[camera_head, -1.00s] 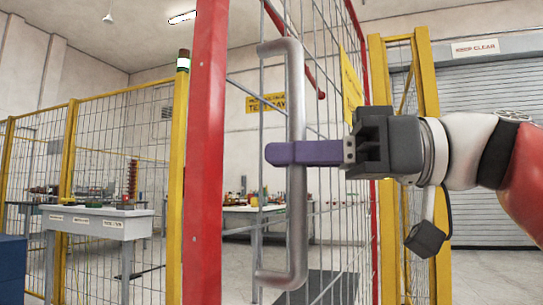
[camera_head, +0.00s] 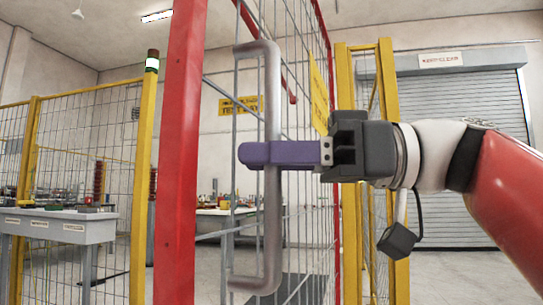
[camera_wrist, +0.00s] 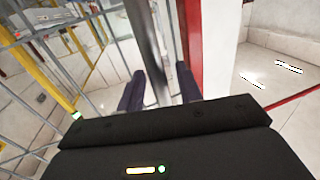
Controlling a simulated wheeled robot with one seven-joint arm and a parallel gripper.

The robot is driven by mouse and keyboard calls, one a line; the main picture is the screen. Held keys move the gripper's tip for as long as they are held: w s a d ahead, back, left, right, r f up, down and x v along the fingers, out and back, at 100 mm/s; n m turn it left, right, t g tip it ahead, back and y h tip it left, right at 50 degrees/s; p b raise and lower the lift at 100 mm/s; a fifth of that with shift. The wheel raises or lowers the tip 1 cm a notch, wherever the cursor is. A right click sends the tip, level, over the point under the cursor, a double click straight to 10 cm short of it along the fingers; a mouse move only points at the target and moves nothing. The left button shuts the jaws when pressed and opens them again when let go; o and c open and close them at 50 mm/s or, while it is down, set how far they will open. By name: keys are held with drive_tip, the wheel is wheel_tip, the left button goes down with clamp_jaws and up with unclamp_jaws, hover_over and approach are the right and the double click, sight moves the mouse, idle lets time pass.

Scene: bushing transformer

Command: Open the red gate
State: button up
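The red gate shows its red post (camera_head: 179,160) and wire mesh (camera_head: 298,210) in the head view. A grey upright bar handle (camera_head: 271,220) is fixed to it. My gripper (camera_head: 252,154) reaches in from the right, with its purple fingers level across the handle near mid-height. The exact contact is hard to see. The red frame (camera_wrist: 190,45) stands just right of the handle there. The gate's latch is not clearly visible.
A yellow-framed mesh fence (camera_head: 141,210) stands to the left, with a grey worktable (camera_head: 60,226) behind it. Another yellow post (camera_head: 394,240) stands right of the gate. A grey roller shutter (camera_head: 455,100) and open floor (camera_head: 465,275) lie to the right.

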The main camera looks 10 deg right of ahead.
drive_tip(key=p+v, duration=0.1)
drive_tip(key=v, duration=0.6)
drive_tip(key=shift+d+p, duration=0.4)
drive_tip(key=w+a+f+m+t+h+p, duration=0.1)
drive_tip(key=w+f+m+h+p, duration=0.25)
drive_tip(key=f+m, duration=0.45)
drive_tip(key=w+a+f+m+t+h+p, duration=0.15)
drive_tip(key=f+m+h, duration=0.3)
drive_tip(key=f, duration=0.75)
drive_tip(key=s+d+f+m+h+p, duration=0.1)
drive_tip(key=f+h, duration=0.3)
drive_tip(key=f, duration=0.6)
drive_tip(key=s+d+f+m+h+p, duration=0.2)
drive_tip(key=f+h, duration=0.3)
drive_tip(key=f, duration=0.5)
drive_tip(key=shift+s+d+g+h+p, duration=0.3)
drive_tip(key=shift+s+g, duration=0.15)
drive_tip(key=shift+s, duration=0.1)
